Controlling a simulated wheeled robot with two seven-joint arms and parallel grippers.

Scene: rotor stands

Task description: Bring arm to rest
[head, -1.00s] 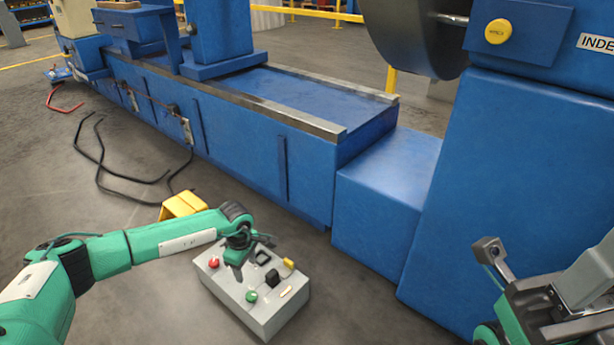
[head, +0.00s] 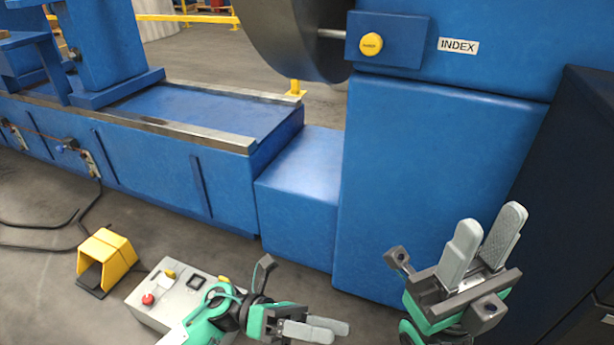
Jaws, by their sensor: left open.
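My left gripper (head: 325,328) is at the bottom middle of the head view. Its pale fingers point right and are open with nothing seen between them. Its green and black wrist covers part of a grey control box (head: 178,298), which has a red button and a yellow one. The gripper is to the right of the box. My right gripper (head: 492,216) is at the lower right, in front of the blue machine. Its two pale grey fingers point up, with an empty gap between them.
The blue machine (head: 430,180) fills the right and middle, with a yellow button (head: 371,45) and an INDEX label (head: 458,46). Its long bed (head: 190,150) runs left. A yellow foot pedal (head: 108,257) and black cables lie on the floor. A dark cabinet (head: 580,180) stands at far right.

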